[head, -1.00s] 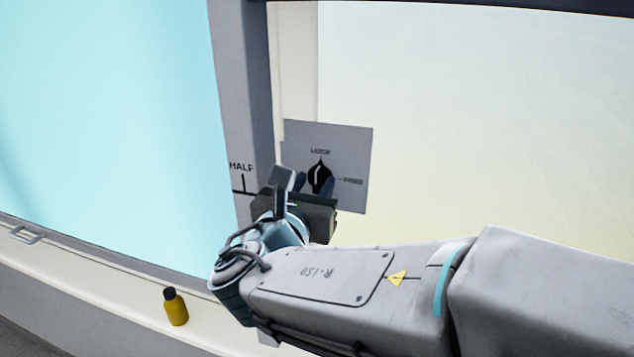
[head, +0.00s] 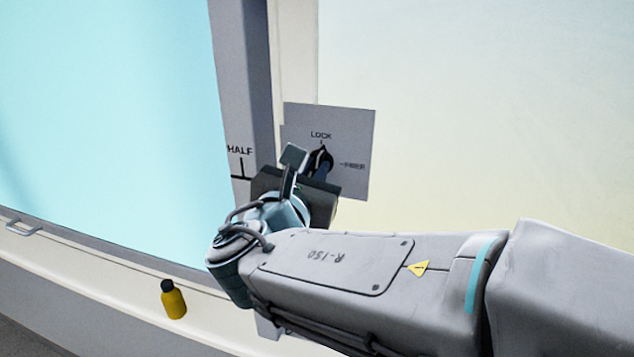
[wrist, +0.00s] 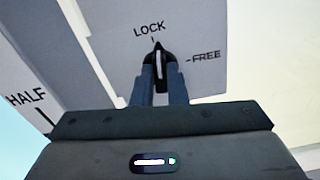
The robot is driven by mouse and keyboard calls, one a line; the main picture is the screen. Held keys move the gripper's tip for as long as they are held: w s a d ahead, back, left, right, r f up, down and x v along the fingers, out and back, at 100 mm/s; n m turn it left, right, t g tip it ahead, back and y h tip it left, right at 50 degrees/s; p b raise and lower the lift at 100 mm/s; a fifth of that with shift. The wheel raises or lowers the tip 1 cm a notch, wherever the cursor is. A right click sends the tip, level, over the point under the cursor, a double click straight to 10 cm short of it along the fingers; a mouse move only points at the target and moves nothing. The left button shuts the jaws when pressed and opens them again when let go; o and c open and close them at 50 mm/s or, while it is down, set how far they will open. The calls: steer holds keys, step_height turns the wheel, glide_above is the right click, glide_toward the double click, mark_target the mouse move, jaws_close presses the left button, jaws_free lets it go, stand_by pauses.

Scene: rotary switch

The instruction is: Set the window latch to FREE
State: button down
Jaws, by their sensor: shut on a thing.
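The window latch is a small black rotary knob (wrist: 157,52) with a pale edge, mounted on a grey plate (head: 354,122). The plate is marked LOCK above the knob and FREE to its right. The knob's pointed tip is up, towards the LOCK mark. My gripper (wrist: 160,80) is shut on the knob, with one finger on each side of it in the wrist view. In the head view my gripper partly hides the knob.
The window frame (head: 240,75) runs upright left of the plate and carries a HALF mark. A yellow bottle (head: 173,300) with a black cap stands on the sill at lower left. A grey handle (head: 22,228) is at far left.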

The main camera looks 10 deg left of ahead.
steer(key=m+b, duration=0.5)
steer(key=b, duration=0.2)
steer(key=m+b, duration=0.5)
steer(key=b, duration=0.2)
steer(key=m+b, duration=0.5)
steer(key=b, duration=0.2)
steer(key=shift+d+f+m+b, duration=0.15)
steer(key=shift+f+m+b, duration=0.15)
steer(key=shift+m+b, duration=0.1)
steer(key=shift+r+m, duration=0.1)
steer(key=shift+m, duration=0.2)
steer(key=c, duration=1.4)
jaws_free()
steer(key=shift+c, duration=0.2)
steer(key=shift+s, duration=0.1)
